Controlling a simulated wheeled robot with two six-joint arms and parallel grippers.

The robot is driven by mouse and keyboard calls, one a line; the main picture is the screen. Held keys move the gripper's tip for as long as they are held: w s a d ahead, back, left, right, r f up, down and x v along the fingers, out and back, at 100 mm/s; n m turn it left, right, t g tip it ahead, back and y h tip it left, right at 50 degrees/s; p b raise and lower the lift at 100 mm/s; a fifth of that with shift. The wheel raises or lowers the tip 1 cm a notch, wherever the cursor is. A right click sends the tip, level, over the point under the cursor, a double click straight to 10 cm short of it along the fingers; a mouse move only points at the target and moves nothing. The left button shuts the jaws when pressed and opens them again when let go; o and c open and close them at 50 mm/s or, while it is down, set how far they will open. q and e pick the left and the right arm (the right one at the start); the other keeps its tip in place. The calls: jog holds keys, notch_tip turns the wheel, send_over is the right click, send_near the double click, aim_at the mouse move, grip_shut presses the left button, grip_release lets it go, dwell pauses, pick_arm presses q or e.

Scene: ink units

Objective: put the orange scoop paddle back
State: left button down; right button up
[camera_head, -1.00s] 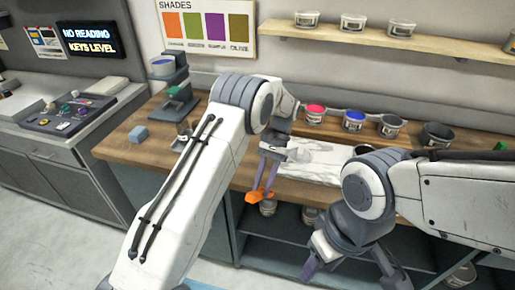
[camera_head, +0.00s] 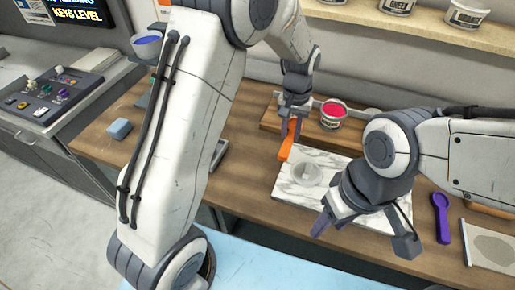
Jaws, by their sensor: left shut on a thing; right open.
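The orange scoop paddle (camera_head: 287,147) hangs head-down from my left gripper (camera_head: 293,118), which is shut on its upper part. The paddle is by the back left edge of the white marble slab (camera_head: 376,219); I cannot tell whether it touches anything. My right gripper (camera_head: 362,236) is open and empty over the front of the slab. A purple scoop paddle (camera_head: 441,215) lies on the wooden bench, right of the slab.
A pot of red ink (camera_head: 333,113) stands in a wooden rack (camera_head: 271,118) behind the slab. A blue block (camera_head: 119,128) lies at the bench's left. A light panel (camera_head: 491,248) lies at right. Labelled pots stand on a shelf above. My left arm hides part of the bench.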

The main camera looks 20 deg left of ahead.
pick_arm(q)
jog(key=shift+w+a+f, duration=0.1)
jog(key=shift+w+a, duration=0.1)
jog(key=p, duration=0.3)
send_over(251, 163)
notch_tip(251, 163, down, 7)
jog(key=shift+w+r, duration=0.15)
notch_tip(251, 163, down, 3)
jog(key=shift+p, duration=0.8)
jog(key=shift+f, duration=0.55)
jog(key=c, duration=0.7)
grip_release()
jog(key=shift+o, duration=0.2)
